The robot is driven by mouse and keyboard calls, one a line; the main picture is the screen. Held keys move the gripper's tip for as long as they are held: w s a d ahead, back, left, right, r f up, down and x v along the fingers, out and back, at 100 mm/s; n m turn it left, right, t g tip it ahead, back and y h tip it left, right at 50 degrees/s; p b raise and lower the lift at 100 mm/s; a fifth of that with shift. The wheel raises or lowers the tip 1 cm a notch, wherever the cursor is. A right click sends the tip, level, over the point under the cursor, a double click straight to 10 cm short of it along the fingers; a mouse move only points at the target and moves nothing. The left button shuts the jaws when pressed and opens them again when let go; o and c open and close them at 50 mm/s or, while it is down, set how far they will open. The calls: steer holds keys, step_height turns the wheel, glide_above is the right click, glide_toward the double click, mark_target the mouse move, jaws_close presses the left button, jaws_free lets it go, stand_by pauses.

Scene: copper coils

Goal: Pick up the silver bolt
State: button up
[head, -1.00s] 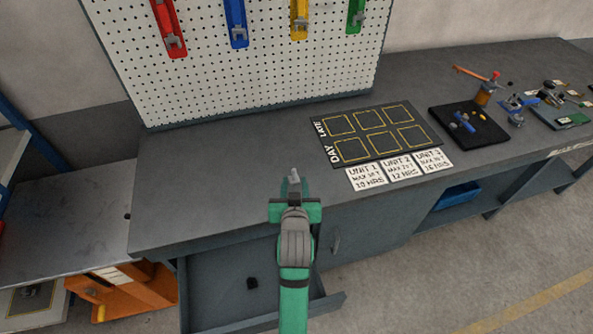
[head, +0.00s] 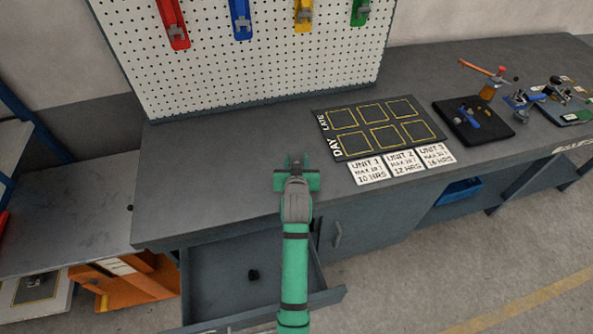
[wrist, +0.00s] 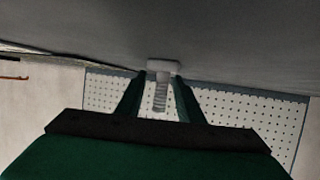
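The silver bolt stands upright on its head on the bench top. In the wrist view, which is upside down, the bolt (wrist: 160,93) shows its threaded shank between my two fingers, with its pale head at the fingertips against the bench. In the head view my green gripper (head: 295,163) is low over the bench near its front edge, and the bolt is mostly hidden by it. My gripper is open around the bolt, with a visible gap between each finger and the shank.
The pegboard (head: 270,75) with coloured holders rises behind. A dark board (head: 378,125) with yellow squares and white cards (head: 403,163) lie to the right. An open drawer (head: 215,277) with a small black object (head: 254,275) is below. A black tray (head: 472,122) stands farther right.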

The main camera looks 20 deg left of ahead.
steer(key=shift+w, duration=0.1)
jaws_close()
